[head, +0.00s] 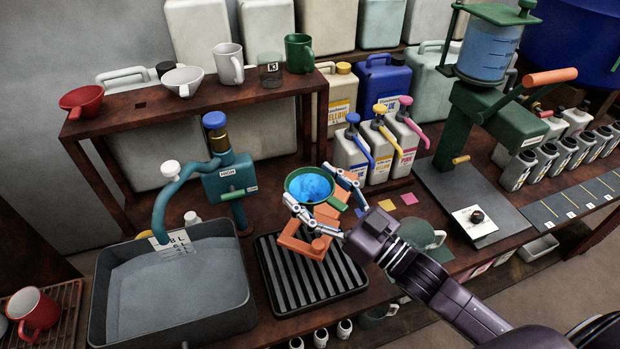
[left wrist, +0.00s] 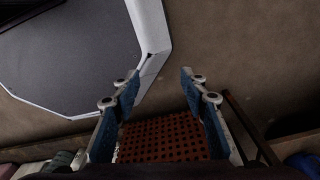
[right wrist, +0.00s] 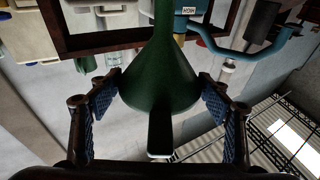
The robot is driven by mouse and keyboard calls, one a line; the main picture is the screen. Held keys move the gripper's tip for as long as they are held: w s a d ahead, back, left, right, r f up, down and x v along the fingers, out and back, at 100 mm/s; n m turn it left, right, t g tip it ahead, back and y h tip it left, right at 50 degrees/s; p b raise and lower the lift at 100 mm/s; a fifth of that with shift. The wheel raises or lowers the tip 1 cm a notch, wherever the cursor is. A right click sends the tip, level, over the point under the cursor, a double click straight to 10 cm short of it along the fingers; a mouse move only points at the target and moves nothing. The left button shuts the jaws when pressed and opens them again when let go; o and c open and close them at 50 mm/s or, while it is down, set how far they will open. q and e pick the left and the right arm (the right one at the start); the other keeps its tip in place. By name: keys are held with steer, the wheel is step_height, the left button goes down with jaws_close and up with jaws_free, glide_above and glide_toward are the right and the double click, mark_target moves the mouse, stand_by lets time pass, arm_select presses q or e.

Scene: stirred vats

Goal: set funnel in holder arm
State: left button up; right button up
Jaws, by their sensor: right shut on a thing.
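The green funnel (head: 310,178), blue inside, has its wide mouth up in the head view. My right gripper (head: 325,200) is shut on it, with a finger at either side. In the right wrist view the funnel (right wrist: 160,85) shows its green cone and stem between the fingers (right wrist: 160,95). My left gripper (left wrist: 160,95) is open and empty in the left wrist view.
A grey sink (head: 180,325) with a teal tap (head: 168,200) stands at left. Pump bottles (head: 350,155) stand behind, and a green press (head: 490,120) at right.

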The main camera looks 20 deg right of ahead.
steer(key=shift+a+f+b, duration=0.2)
steer(key=shift+f+b, duration=0.3)
steer(key=shift+f, duration=0.25)
steer(key=shift+d+f+b, duration=0.1)
steer(key=shift+f+b, duration=0.55)
steer(key=shift+b, duration=0.2)
steer(key=shift+f+b, duration=0.85)
steer(key=shift+b, duration=0.05)
steer(key=shift+f+b, duration=0.45)
steer(key=shift+f, duration=0.05)
steer(key=shift+f+b, duration=0.65)
steer(key=shift+f, duration=0.5)
arm_select(q)
step_height(320, 180, down, 9)
steer(key=a+b, duration=0.2)
steer(key=shift+w, duration=0.4)
arm_select(e)
steer(key=shift+f, duration=1.75)
arm_select(q)
steer(key=shift+r+p, duration=0.3)
steer(key=shift+r, duration=0.1)
arm_select(e)
steer(key=shift+s+d+f, duration=0.15)
steer(key=shift+s+d, duration=0.1)
steer(key=shift+s, duration=0.05)
steer(key=o, duration=1.2)
